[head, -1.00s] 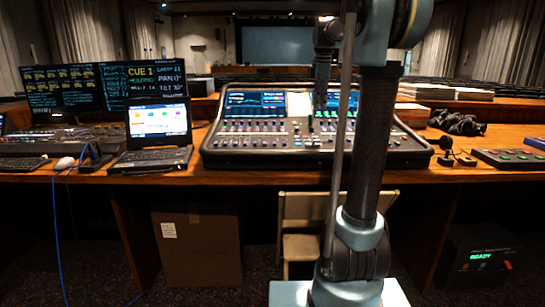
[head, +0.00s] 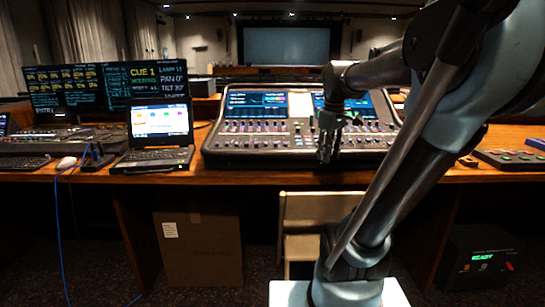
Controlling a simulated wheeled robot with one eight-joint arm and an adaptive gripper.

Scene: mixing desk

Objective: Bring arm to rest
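My gripper (head: 326,150) hangs pointing down in front of the right part of the mixing desk (head: 262,145). It looks dark and small here, and I cannot make out whether its fingers are apart or together. Nothing is clearly seen held in it. My arm is folded, with its elbow at the upper right of the view, and hides the right end of the mixing desk and part of the table behind it.
The wooden table (head: 240,178) carries an open laptop (head: 160,135) and a mouse (head: 66,162) at left, and a button box (head: 510,159) at right. A chair (head: 310,207) and a cardboard box (head: 200,247) stand below the front edge.

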